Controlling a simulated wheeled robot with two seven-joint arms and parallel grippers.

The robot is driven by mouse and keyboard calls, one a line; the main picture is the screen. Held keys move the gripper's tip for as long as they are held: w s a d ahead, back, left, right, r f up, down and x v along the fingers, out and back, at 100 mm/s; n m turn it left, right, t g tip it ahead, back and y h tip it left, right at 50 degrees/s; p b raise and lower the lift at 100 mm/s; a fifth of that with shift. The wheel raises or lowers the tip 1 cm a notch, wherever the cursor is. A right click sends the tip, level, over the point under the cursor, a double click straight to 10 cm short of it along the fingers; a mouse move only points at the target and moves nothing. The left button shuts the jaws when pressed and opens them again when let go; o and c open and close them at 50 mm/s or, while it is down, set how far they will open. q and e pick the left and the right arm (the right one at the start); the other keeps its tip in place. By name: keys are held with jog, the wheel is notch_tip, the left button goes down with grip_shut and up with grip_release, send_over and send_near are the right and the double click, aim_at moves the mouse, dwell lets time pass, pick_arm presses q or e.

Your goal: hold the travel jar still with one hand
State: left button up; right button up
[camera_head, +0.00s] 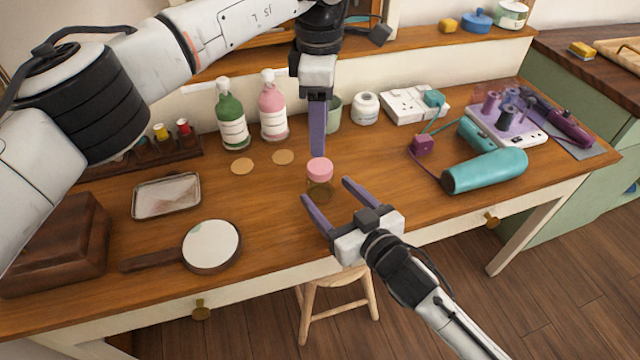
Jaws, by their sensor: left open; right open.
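The travel jar (319,182), a small amber see-through jar with a pink lid, stands upright on the wooden table near its front middle. My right gripper (332,193) is open in front of the jar, its two purple fingers pointing toward it; no contact shows. My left gripper (318,150) hangs above and just behind the jar, pointing down. One of its purple fingers shows and no object is seen in it; whether that finger touches the lid cannot be told.
A hand mirror (211,246) and a tray (166,196) lie left. A teal hair dryer (486,171) with a cord lies right. A stool (336,298) stands below the front edge.

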aim_at(319, 166)
jog(key=x, duration=0.5)
grip_shut()
pick_arm(q)
jog(key=m, duration=0.9)
jog(key=shift+m, duration=0.3)
jog(key=m, duration=0.8)
jog(key=shift+f, duration=4.05)
